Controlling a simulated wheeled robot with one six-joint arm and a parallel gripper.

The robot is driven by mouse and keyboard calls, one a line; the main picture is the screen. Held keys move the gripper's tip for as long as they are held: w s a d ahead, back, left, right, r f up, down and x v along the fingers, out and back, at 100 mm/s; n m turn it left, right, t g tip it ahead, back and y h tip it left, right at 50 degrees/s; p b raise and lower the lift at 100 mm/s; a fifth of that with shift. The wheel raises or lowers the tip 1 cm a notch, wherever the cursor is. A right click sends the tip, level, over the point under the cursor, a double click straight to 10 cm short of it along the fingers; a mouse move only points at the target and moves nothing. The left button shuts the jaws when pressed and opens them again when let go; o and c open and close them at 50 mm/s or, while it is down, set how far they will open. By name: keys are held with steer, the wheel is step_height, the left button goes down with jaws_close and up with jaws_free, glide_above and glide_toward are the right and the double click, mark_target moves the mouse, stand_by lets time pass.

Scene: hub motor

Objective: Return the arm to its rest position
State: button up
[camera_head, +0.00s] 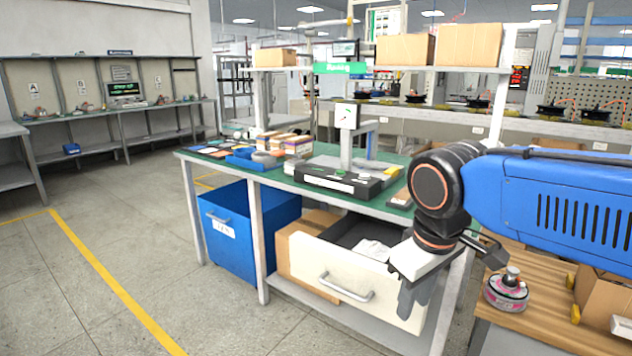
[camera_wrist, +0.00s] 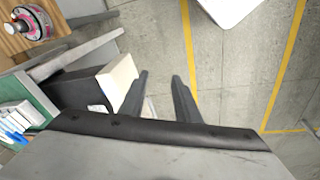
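My arm (camera_head: 560,190), blue with black joints, reaches in from the right in the head view. My gripper (camera_head: 408,300) points down in front of the workbench's open drawer. In the wrist view, my gripper (camera_wrist: 158,92) has its two dark fingers apart, with nothing visible between them. The hub motor (camera_head: 506,290), pink and silver with a shaft on top, sits on a wooden surface to the right of my gripper. The motor also shows at the top left of the wrist view (camera_wrist: 32,22).
The open drawer (camera_head: 345,288) juts from the green-topped workbench (camera_head: 385,212), close behind my gripper. A blue bin (camera_head: 250,222) stands under the bench. Cardboard boxes (camera_head: 605,295) rest on the wooden surface (camera_head: 545,330). The floor (camera_head: 150,270) at the left is clear.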

steer(key=s+d+f+m+t, duration=0.2)
steer(key=s+d+f+m, duration=0.4)
steer(key=d+f, duration=0.3)
steer(key=s+d, duration=0.1)
steer(key=d, duration=0.1)
steer(key=shift+s+d+f+m, duration=0.15)
steer(key=shift+s+d+m, duration=0.05)
steer(key=shift+d+m, duration=0.1)
steer(key=shift+a, duration=0.1)
stand_by(0.6)
